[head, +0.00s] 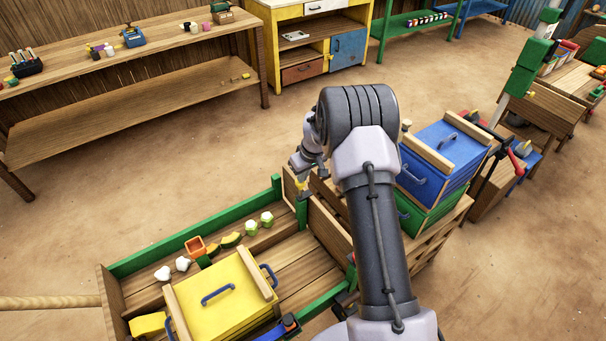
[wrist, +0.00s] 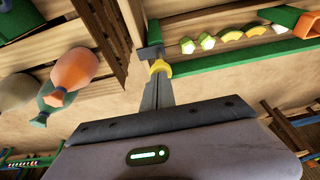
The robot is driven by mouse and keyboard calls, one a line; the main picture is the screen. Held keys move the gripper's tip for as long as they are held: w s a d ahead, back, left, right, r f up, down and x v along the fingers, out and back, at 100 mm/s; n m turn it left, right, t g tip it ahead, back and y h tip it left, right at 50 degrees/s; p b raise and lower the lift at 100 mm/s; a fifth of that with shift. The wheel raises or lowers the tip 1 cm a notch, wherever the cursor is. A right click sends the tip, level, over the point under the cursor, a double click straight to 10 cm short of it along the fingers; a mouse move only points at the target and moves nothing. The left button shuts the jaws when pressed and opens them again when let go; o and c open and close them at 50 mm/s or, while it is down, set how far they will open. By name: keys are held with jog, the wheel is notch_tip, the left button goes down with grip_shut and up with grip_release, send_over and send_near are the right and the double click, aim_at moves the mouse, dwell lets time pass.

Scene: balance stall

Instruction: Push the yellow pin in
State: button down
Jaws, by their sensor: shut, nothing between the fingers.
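The yellow pin (wrist: 160,67) shows in the wrist view just beyond my fingertips, beside a dark fitting (wrist: 150,51) at the corner of the wooden cart. My gripper (wrist: 158,80) is shut and empty. Its tips point at the pin and overlap it in the picture; I cannot tell whether they touch it. In the head view my gripper (head: 302,183) is small, above the cart's right end near a wooden board. My arm hides part of that end.
The cart's green rail (head: 195,236) runs along its far side, with vegetables and an orange pot (head: 195,246) inside it. A yellow crate (head: 222,292) stands in the cart. Blue (head: 440,150) and green crates are stacked right of my arm. Open floor lies behind.

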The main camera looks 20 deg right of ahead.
aim_at(304, 184)
notch_tip(304, 184, down, 5)
jog(key=b, duration=0.3)
jog(key=shift+b, duration=0.4)
jog(key=shift+s+r, duration=0.1)
jog(key=shift+s, duration=0.1)
